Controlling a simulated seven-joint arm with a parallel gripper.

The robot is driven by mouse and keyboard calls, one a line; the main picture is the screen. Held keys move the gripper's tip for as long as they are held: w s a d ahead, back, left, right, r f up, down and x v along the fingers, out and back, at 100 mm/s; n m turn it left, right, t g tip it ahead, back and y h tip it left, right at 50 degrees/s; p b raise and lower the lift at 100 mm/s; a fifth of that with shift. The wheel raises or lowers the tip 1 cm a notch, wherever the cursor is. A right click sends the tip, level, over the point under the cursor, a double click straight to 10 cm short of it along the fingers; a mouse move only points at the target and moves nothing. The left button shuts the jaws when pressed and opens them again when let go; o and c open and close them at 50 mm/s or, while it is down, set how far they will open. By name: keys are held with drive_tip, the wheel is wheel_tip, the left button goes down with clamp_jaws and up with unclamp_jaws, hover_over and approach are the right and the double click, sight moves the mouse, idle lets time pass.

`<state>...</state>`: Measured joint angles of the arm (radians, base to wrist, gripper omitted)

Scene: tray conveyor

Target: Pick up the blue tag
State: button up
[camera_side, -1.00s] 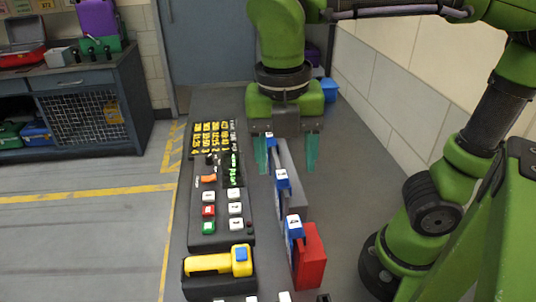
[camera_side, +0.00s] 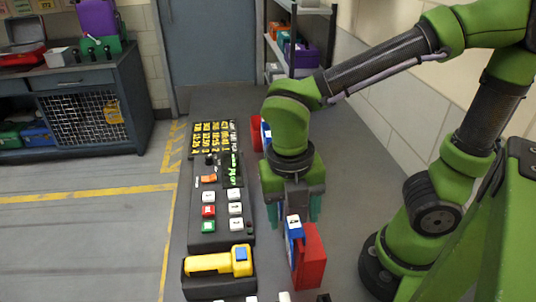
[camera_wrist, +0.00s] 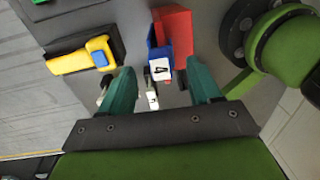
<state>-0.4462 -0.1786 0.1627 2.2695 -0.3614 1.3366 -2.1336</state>
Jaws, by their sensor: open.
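A blue tag (camera_side: 294,230) with a white numbered face stands against a red block (camera_side: 310,258) in front of my gripper. In the wrist view the blue tag (camera_wrist: 155,45) shows its white face marked 4, ahead of the fingertips, beside the red block (camera_wrist: 178,28). My gripper (camera_side: 294,212) is open and points down, with teal fingers, behind this tag in the side view. In the wrist view the space between the fingertips (camera_wrist: 160,82) holds a small white-and-grey piece, not clearly seen. Another blue and white piece (camera_side: 266,136) is partly hidden behind my wrist.
A long control panel (camera_side: 208,242) with buttons and displays lies left of my gripper. A yellow-handled device (camera_side: 212,263) sits at its near end. A red piece (camera_side: 256,132) stands farther back.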

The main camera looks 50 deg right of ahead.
sight(295, 221)
drive_tip(key=f, duration=0.4)
drive_tip(key=shift+s+d+f, duration=0.25)
drive_tip(key=shift+s+f, duration=0.05)
drive_tip(key=shift+f, duration=0.05)
clamp_jaws()
drive_tip(key=shift+r, duration=0.1)
drive_tip(key=r, duration=0.6)
drive_tip(key=shift+w+a+r, duration=0.25)
drive_tip(key=shift+w+r, duration=0.05)
drive_tip(key=shift+r, duration=0.05)
drive_tip(key=s+a, duration=1)
drive_tip(key=shift+r, duration=0.1)
